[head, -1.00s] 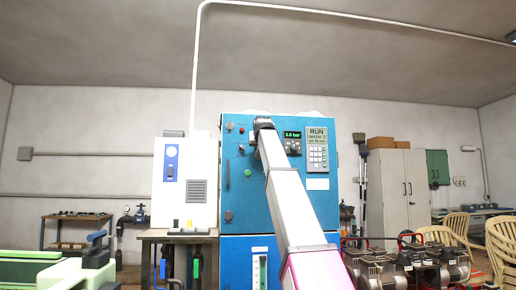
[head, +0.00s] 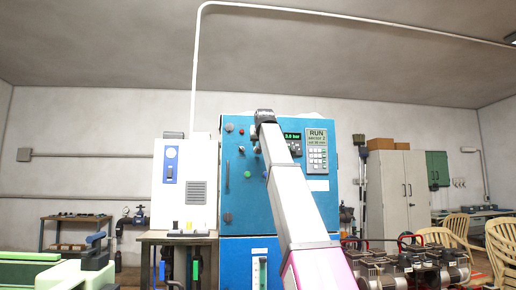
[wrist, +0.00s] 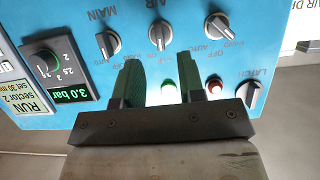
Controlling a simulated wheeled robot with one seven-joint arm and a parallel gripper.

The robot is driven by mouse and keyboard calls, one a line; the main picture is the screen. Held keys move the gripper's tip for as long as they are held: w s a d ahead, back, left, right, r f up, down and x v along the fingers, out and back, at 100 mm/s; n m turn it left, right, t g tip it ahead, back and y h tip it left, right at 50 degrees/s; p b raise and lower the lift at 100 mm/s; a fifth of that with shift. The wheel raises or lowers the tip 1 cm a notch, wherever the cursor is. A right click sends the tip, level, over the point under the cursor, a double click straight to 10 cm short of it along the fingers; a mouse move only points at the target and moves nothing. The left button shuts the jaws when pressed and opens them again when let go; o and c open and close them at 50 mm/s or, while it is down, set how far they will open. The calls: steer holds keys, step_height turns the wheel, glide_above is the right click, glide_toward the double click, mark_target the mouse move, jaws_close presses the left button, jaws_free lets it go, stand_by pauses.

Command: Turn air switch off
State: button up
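In the wrist view the blue panel appears upside down. The air switch (wrist: 160,36) is a grey rotary knob under a label that seems to read AIR, between the MAIN knob (wrist: 108,43) and a HAND/AUTO knob (wrist: 216,26). My gripper (wrist: 156,62) points at the panel with its two dark green fingers apart and nothing between the tips. The air switch is just beyond the fingertips, not between them. Its exact setting is hard to read. In the head view my gripper (head: 265,116) is at the upper part of the blue cabinet (head: 245,205), and my arm hides part of the panel.
The LATCH knob (wrist: 250,95) is by the gripper's right end. A pressure dial (wrist: 46,63) and 3.0 bar display (wrist: 71,95) are at left.

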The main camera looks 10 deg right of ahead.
steer(key=v, duration=0.5)
stand_by(0.3)
steer(key=w+f+g, duration=0.2)
steer(key=f, duration=1.8)
steer(key=w+f+g, duration=0.3)
steer(key=f, duration=1.8)
steer(key=s+d+f+g, duration=0.15)
steer(key=s+f, duration=0.25)
steer(key=f, duration=0.9)
steer(key=s+f+g, duration=0.2)
steer(key=s+f, duration=0.1)
steer(key=f, duration=1.1)
steer(key=s+d+f+g, duration=0.1)
steer(key=s+f+g, duration=0.4)
steer(key=s+f, duration=2.1)
step_height(320, 180, down, 4)
steer(key=shift+s+f, duration=0.15)
steer(key=shift+s, duration=0.25)
